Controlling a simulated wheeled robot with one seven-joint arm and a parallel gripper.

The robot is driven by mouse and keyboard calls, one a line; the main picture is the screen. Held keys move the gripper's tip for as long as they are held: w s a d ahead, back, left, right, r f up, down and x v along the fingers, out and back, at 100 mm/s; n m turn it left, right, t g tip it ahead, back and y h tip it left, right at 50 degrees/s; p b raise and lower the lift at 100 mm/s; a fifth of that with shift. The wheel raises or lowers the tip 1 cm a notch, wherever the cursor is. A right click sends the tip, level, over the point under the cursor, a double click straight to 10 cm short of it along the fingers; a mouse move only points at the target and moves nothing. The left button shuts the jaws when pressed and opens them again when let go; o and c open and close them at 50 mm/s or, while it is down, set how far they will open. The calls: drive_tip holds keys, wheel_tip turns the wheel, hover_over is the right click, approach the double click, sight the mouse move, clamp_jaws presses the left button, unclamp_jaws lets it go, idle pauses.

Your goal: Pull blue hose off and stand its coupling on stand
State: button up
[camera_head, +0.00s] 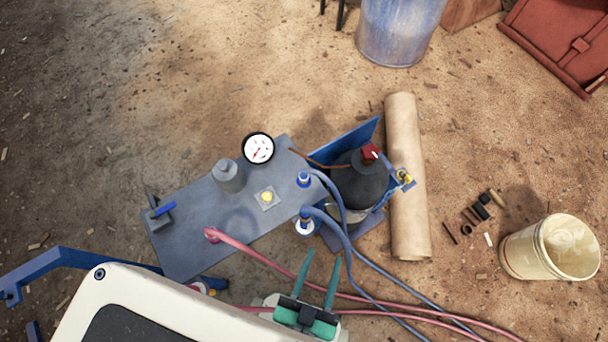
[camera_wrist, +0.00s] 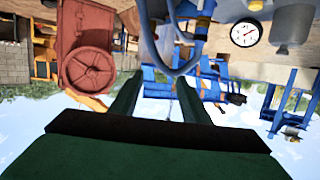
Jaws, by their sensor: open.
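Two blue hoses run from the right edge of a grey plate (camera_head: 190,250). The upper blue coupling (camera_head: 304,179) and the lower blue coupling (camera_head: 305,222) both sit at that edge, with the hoses (camera_head: 352,252) bending away to the lower right. My gripper (camera_head: 323,255) is open and empty, below the lower coupling and apart from it, with its green fingers pointing up the picture. In the wrist view, a blue hose loop (camera_wrist: 185,71) hangs beyond the fingers. I cannot tell which is the stand.
A gauge (camera_head: 258,148) and grey cylinder (camera_head: 228,176) stand on the plate. A red hose (camera_head: 255,251) crosses near my gripper. The ground above the plate is clear.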

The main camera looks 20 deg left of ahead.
drive_tip(key=w+d+r+n+t+h, duration=0.1)
drive_tip(key=w+d+r, duration=0.2)
drive_tip(key=w+d, duration=0.6)
drive_tip(key=w+d+r+t+h, duration=0.15)
drive_tip(key=w+d, duration=0.35)
drive_tip(key=w, duration=0.8)
drive_tip(key=w+d+r+m+g+h, duration=0.2)
drive_tip(key=w+d+r+m+h, duration=0.85)
drive_tip(key=w+d+r, duration=0.4)
drive_tip(key=m+g+y, duration=1.3)
drive_tip(key=m+g, duration=0.3)
hover_over(303, 173)
wheel_tip(303, 173, down, 30)
drive_tip(key=shift+d+f, duration=0.1)
